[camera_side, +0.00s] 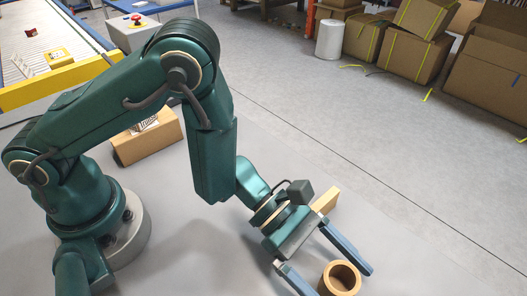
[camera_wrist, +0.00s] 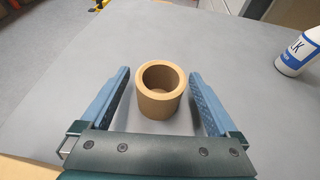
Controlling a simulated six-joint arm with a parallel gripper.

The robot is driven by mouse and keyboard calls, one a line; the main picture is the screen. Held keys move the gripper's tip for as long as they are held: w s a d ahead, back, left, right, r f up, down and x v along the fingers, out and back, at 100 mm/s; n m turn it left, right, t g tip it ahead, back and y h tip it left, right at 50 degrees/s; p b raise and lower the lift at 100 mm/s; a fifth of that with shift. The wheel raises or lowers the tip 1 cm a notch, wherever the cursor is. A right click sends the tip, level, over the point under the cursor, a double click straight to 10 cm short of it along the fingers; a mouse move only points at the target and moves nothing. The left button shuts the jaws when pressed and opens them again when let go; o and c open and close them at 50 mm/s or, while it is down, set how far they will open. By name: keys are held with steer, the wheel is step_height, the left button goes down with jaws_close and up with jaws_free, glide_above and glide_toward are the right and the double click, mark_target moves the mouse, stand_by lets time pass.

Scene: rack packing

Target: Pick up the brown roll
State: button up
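The brown roll (camera_side: 341,279) stands upright on the grey table near the bottom of the side view, its round opening facing up. It also shows in the middle of the wrist view (camera_wrist: 160,103). My gripper (camera_side: 342,283) is open, its two blue fingers spread wide. In the wrist view the fingers (camera_wrist: 160,98) lie on the left and right of the roll, with a gap on each side, and do not touch it. The roll's lower edge in the side view is cut off by the frame.
A small tan block (camera_side: 325,201) is behind my gripper. A cardboard box (camera_side: 147,138) sits near my base. The table around the roll is clear.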

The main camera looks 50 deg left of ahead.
steer(key=c, duration=1.2)
steer(key=shift+r, duration=0.1)
